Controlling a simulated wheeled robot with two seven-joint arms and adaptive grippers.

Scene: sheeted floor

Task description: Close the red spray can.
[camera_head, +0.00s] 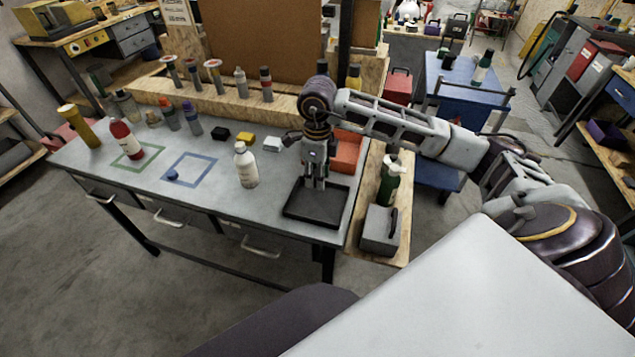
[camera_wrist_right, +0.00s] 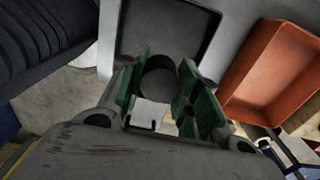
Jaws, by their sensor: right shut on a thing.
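A red can with a pale lower band (camera_head: 122,138) stands upright inside the green square on the left part of the workbench (camera_head: 215,215). Its top is too small to read clearly. A small blue cap (camera_head: 172,175) lies in the blue square to its right. My right gripper (camera_head: 314,184) points down above the black tray (camera_head: 300,219) at the bench's right end, far from the red can. In the right wrist view a dark round piece (camera_wrist_right: 158,85), like a cap, sits between its green finger pads, and the fingers are shut on it. My left gripper is out of view.
A white bottle (camera_head: 246,168) stands between the blue square and the tray. An orange bin (camera_head: 346,151) is behind the tray. Small black, yellow and white blocks and several bottles line the back. The bench's front strip is clear.

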